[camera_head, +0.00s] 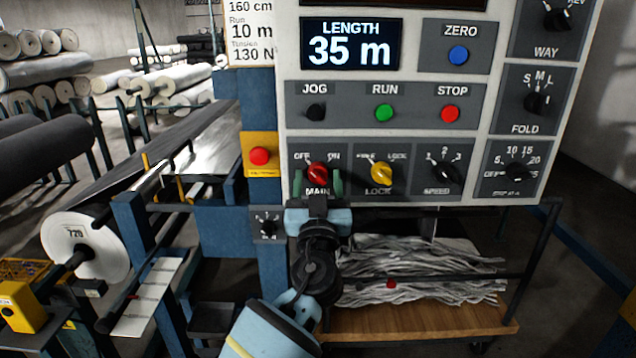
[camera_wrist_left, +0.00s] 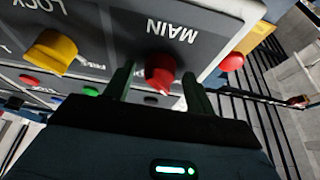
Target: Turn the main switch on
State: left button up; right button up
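The main switch (camera_head: 317,172) is a red rotary knob on the control panel, with OFF at its upper left and ON at its upper right. Which mark it points to is hard to tell. My left gripper (camera_head: 318,182) is at the panel, one green finger on each side of the red knob. In the left wrist view the main switch (camera_wrist_left: 160,70) shows between the fingertips of the left gripper (camera_wrist_left: 157,85), with visible gaps, so the gripper is open around it. My right gripper is not in view.
A yellow LOCK knob (camera_head: 381,173) sits just right of the main switch. A red button on a yellow plate (camera_head: 259,156) is to its left. Above are the black JOG (camera_head: 316,112), green RUN (camera_head: 384,112) and red STOP (camera_head: 450,113) buttons. A wooden shelf (camera_head: 420,322) lies below.

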pick_arm(q)
jog(key=c, duration=0.9)
